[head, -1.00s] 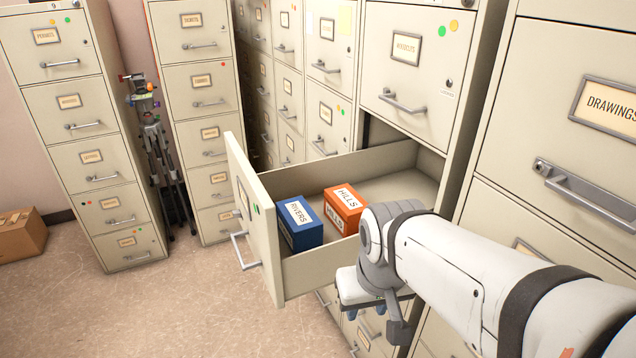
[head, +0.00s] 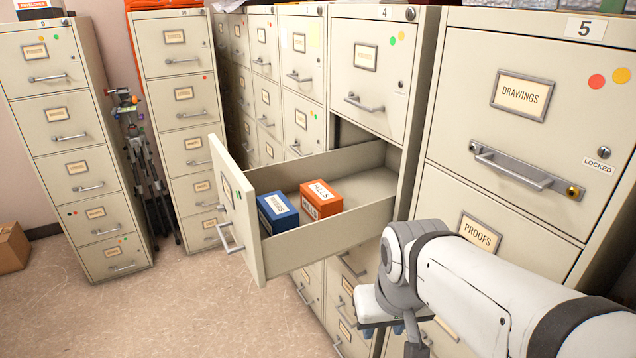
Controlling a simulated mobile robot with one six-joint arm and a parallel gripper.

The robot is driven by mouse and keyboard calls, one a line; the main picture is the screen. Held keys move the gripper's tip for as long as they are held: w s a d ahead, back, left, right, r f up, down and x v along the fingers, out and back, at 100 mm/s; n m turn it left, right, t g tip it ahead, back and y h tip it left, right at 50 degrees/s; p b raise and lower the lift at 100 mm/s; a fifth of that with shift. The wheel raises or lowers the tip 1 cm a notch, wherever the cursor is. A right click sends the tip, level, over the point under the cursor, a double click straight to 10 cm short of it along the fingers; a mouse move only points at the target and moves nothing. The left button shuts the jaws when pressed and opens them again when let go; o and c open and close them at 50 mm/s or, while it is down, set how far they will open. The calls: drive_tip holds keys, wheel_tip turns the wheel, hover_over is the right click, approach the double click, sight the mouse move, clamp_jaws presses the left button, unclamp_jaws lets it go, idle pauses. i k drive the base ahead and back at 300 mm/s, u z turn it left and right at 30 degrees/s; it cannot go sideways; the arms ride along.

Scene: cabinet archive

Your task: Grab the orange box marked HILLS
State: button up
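The drawer front with its handle (head: 230,236) sticks out into the aisle. A cabinet with drawers labelled DRAWINGS (head: 521,95) and PROOFS stands close at right. A tripod (head: 143,165) stands between cabinets at left. A cardboard box (head: 11,248) is on the floor at far left. The floor at front left is clear.

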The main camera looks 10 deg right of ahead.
sight(319, 201)
drive_tip(key=z, duration=2.1)
drive_tip(key=k, duration=1.05)
drive_tip(key=u, duration=1.6)
drive_tip(key=i, duration=1.4)
